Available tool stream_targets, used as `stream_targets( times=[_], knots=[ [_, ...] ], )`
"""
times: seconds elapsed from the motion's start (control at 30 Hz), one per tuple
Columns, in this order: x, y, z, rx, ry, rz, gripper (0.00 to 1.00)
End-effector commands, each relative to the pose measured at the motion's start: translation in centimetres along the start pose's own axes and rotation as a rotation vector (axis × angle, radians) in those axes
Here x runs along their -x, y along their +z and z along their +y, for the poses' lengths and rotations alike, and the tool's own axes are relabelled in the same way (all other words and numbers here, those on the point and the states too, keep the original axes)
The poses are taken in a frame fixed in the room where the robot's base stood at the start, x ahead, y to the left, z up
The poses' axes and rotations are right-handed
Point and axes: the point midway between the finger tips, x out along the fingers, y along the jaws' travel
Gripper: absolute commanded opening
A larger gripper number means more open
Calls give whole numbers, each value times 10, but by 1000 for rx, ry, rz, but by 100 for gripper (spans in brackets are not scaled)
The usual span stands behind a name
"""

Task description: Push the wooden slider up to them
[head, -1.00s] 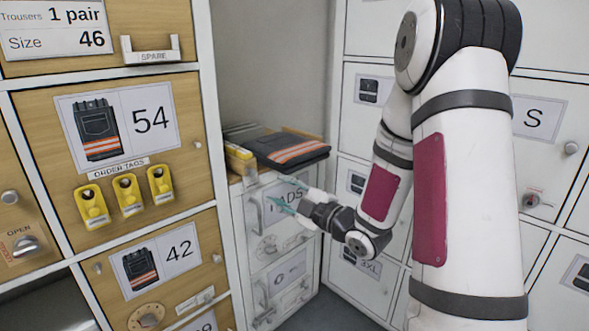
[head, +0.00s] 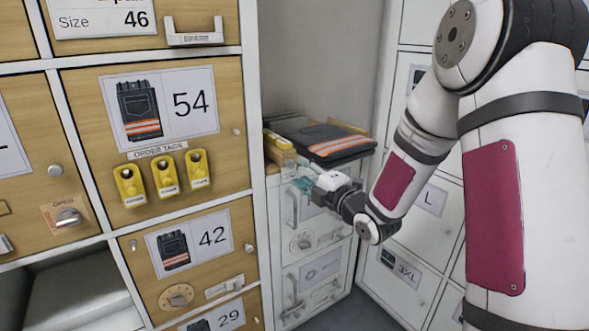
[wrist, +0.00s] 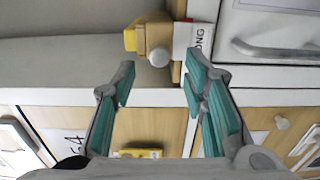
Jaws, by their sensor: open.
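A folded dark pair of trousers with orange stripes (head: 335,141) lies on top of the low white cabinet in the alcove. The wooden slider (head: 283,157) sits at the left front of that top, beside the trousers, with a yellow part behind it. In the wrist view the slider (wrist: 158,36) shows a round pale knob and a white label at its side. My gripper (head: 304,187) is open and empty, just below and in front of the cabinet's top edge. In the wrist view its teal fingers (wrist: 165,72) stand apart, with the slider beyond them. Contact is not visible.
The wooden locker wall (head: 232,150) with hooks and yellow order tags (head: 164,178) stands close on the left. White lockers (head: 407,275) stand on the right behind my arm. The low cabinet's front (head: 318,275) has handles and dials. The alcove above the trousers is open.

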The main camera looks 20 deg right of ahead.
Motion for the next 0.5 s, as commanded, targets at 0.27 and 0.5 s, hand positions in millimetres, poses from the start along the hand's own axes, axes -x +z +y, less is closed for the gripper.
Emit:
stream_targets(
  times=[0.27, 0.5],
  knots=[
    [-39, 0, 0, -1, 1, 0, 40],
    [-48, 0, 0, -1, 1, -1, 40]
  ],
)
